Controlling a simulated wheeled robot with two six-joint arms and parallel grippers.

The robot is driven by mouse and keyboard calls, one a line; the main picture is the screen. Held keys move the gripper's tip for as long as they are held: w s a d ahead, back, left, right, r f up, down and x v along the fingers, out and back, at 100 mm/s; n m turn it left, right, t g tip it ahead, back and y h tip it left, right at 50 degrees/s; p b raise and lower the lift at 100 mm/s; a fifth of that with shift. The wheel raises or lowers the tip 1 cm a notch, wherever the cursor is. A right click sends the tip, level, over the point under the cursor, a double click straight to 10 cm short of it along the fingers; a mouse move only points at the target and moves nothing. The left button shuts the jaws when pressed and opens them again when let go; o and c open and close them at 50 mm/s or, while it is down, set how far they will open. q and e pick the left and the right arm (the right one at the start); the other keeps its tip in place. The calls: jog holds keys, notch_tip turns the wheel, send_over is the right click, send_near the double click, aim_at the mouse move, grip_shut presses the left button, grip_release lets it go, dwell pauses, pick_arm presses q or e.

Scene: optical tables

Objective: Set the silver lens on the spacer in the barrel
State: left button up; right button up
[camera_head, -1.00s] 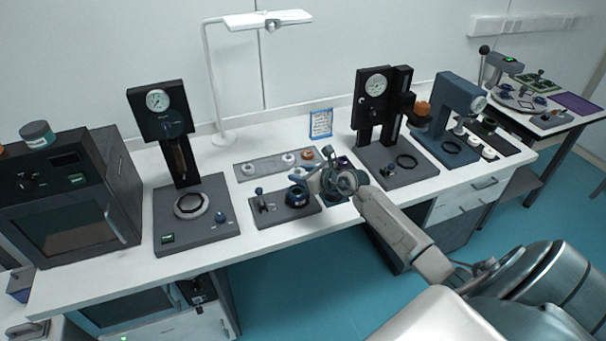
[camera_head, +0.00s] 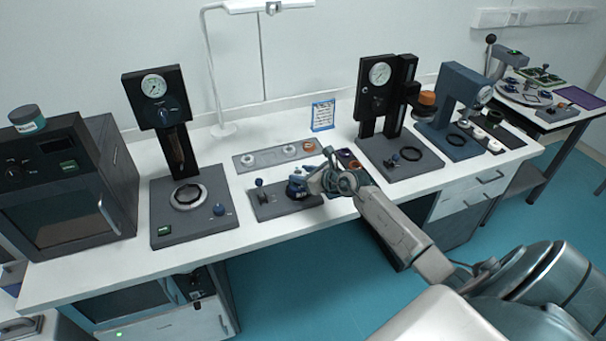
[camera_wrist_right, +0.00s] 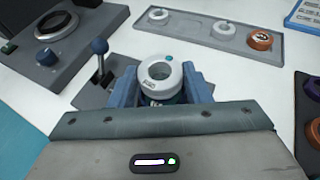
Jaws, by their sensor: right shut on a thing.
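My right gripper (camera_head: 309,182) is at a dark blue round holder (camera_head: 296,189), probably the barrel, on a grey base with a lever. In the right wrist view its blue fingers (camera_wrist_right: 161,86) are shut on a pale grey ring (camera_wrist_right: 158,70) with a label, a teal dot and an open-looking centre. This is probably the silver lens in its mount. The ring looks level. Something dark teal shows just below it; I cannot tell whether they touch. I cannot make out the spacer or the barrel's inside. My left gripper is not in view.
A grey tray (camera_head: 264,163) behind the base holds two pale rings and an orange ring (camera_head: 309,146). A black press (camera_head: 184,221) stands left, another gauge stand (camera_head: 399,165) right. A lever with a blue knob (camera_wrist_right: 100,47) rises beside the gripper. The front bench strip is clear.

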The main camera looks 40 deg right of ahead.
jog(key=shift+f+b, duration=0.35)
jog(key=shift+f, duration=0.15)
jog(key=shift+f, duration=0.7)
dwell(2.4)
jog(key=o, duration=1.1)
jog(key=shift+c, duration=0.2)
jog(key=shift+s+d+r, duration=0.15)
jog(key=shift+s, duration=0.35)
jog(key=b+v, duration=0.1)
jog(key=v, duration=0.8)
jog(key=shift+s+r, duration=0.25)
jog(key=shift+s, duration=0.05)
